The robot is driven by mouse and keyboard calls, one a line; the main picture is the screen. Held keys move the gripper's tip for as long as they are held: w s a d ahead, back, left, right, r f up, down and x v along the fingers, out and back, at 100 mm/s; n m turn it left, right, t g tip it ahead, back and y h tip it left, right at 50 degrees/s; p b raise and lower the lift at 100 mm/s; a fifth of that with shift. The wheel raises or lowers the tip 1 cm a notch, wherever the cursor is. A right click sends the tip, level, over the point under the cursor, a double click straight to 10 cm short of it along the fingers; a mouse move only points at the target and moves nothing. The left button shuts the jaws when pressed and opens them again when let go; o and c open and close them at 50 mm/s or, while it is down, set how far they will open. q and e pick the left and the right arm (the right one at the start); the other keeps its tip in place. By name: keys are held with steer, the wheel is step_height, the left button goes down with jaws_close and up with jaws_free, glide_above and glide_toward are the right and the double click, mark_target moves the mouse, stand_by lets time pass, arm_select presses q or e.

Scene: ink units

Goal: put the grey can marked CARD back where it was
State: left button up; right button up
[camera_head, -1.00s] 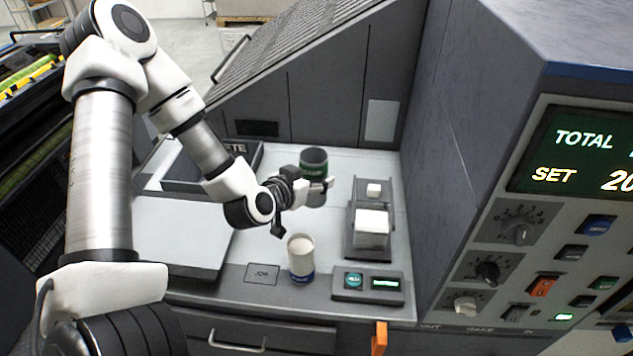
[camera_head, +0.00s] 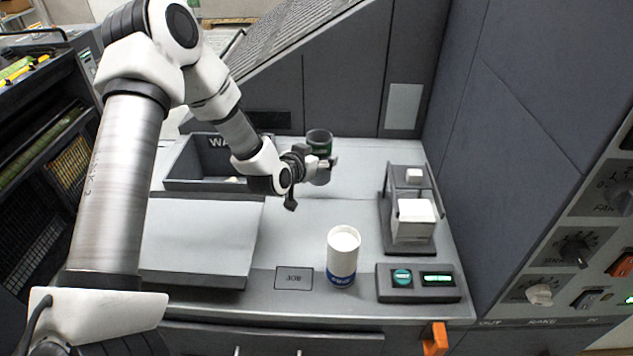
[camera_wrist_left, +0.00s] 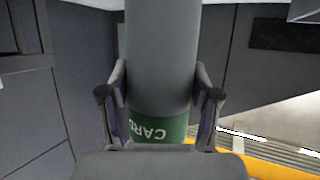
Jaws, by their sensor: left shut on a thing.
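The grey can (camera_head: 319,137) has a green band with white lettering. In the left wrist view the can (camera_wrist_left: 163,55) fills the middle, and its band reads CARD, upside down there. My left gripper (camera_head: 327,163) is shut around the can, with one finger on each side of it in the left wrist view (camera_wrist_left: 160,100). The can looks upright over the back of the grey worktop (camera_head: 340,205). I cannot tell whether its base touches the surface. A square outline marked JOB (camera_head: 293,279) lies bare at the front. My right gripper is not in view.
A white can with a blue band (camera_head: 342,258) stands right of the JOB square. A dark tray (camera_head: 180,183) lies behind my left forearm. A stand with white blocks (camera_head: 409,245) and a small panel with a green display (camera_head: 418,290) are at right. Mid-worktop is clear.

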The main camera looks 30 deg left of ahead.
mark_target(318, 174)
arm_select(q)
steer(key=f, duration=0.5)
steer(key=shift+a+f+p, duration=0.2)
steer(key=shift+f+p, duration=0.05)
steer(key=shift+p, duration=0.1)
steer(key=shift+d, duration=0.1)
steer(key=shift+f, duration=0.1)
steer(key=shift+f, duration=0.2)
steer(key=o, duration=1.2)
steer(key=shift+r, duration=0.1)
steer(key=shift+o, duration=0.2)
